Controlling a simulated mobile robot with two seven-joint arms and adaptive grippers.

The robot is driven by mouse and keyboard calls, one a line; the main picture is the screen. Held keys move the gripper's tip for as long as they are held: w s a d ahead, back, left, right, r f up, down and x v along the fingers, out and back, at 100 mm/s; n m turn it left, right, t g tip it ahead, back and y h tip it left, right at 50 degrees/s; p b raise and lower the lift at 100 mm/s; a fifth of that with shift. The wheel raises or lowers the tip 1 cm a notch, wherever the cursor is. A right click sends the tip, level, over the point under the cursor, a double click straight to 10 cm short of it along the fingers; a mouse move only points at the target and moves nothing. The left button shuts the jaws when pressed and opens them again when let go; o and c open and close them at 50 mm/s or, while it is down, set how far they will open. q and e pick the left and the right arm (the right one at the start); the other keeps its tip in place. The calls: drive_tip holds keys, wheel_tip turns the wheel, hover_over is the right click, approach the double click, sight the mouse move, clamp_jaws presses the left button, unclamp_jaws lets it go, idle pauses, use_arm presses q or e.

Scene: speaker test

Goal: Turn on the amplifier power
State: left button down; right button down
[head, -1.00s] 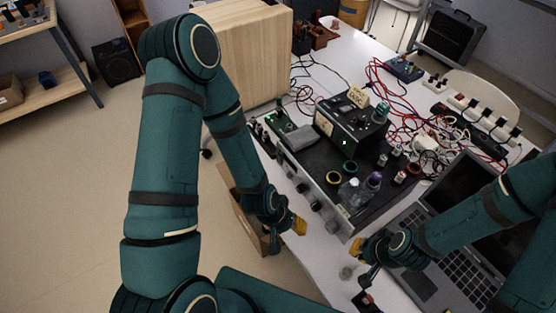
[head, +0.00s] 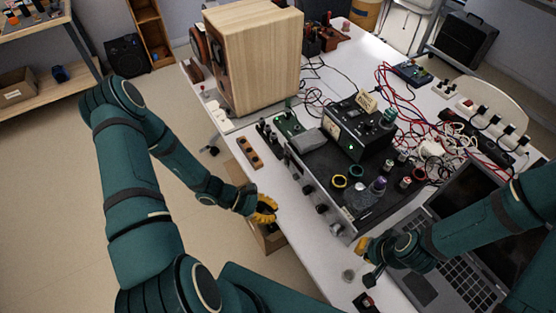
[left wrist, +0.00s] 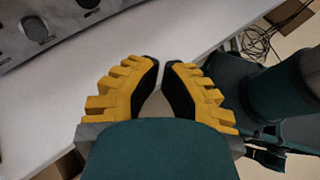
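The amplifier (head: 378,205) is a wide box with a black top and a grey front panel with several dark knobs, lying on the white table in the head view. Part of its front panel (left wrist: 62,18) shows at the upper left of the left wrist view. My left gripper (head: 268,207), with yellow ribbed fingers, is left of the panel near the table's front edge, apart from it. In the left wrist view its fingertips (left wrist: 161,64) nearly meet with nothing between them. My right gripper (head: 364,262) is beside the amplifier's near corner and the laptop; its finger opening is unclear.
A black instrument box (head: 352,128), jars and small spools stand on the amplifier. A wooden speaker cabinet (head: 265,55) stands behind at the left. An open laptop (head: 455,265) and red cables (head: 392,90) fill the right. A strip of white table before the amplifier is clear.

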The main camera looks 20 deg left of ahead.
sight(286, 161)
drive_tip(key=shift+r, duration=0.3)
drive_tip(key=shift+w+r+p, duration=0.1)
drive_tip(key=shift+r+p, duration=0.05)
drive_tip(key=shift+p, duration=0.15)
use_arm(q)
drive_tip(key=w+a+r+n+t+y, duration=0.1)
drive_tip(key=w+a+n+t, duration=0.2)
drive_tip(key=a+n+t, duration=0.1)
drive_tip(key=w+a+r+n+t+y, duration=0.1)
drive_tip(key=w+a+n+t, duration=0.2)
drive_tip(key=a, duration=0.6)
drive_tip(key=n+t, duration=0.2)
drive_tip(key=shift+w+a+t+y, duration=0.2)
drive_tip(key=shift+w+t+y, duration=0.1)
drive_tip(key=shift+t, duration=0.1)
drive_tip(key=shift+d, duration=0.1)
drive_tip(key=x, duration=0.9)
drive_tip(key=r+x, duration=0.1)
drive_tip(key=x, duration=0.3)
drive_tip(key=shift+w+d, duration=0.25)
drive_tip(key=shift+w, duration=0.1)
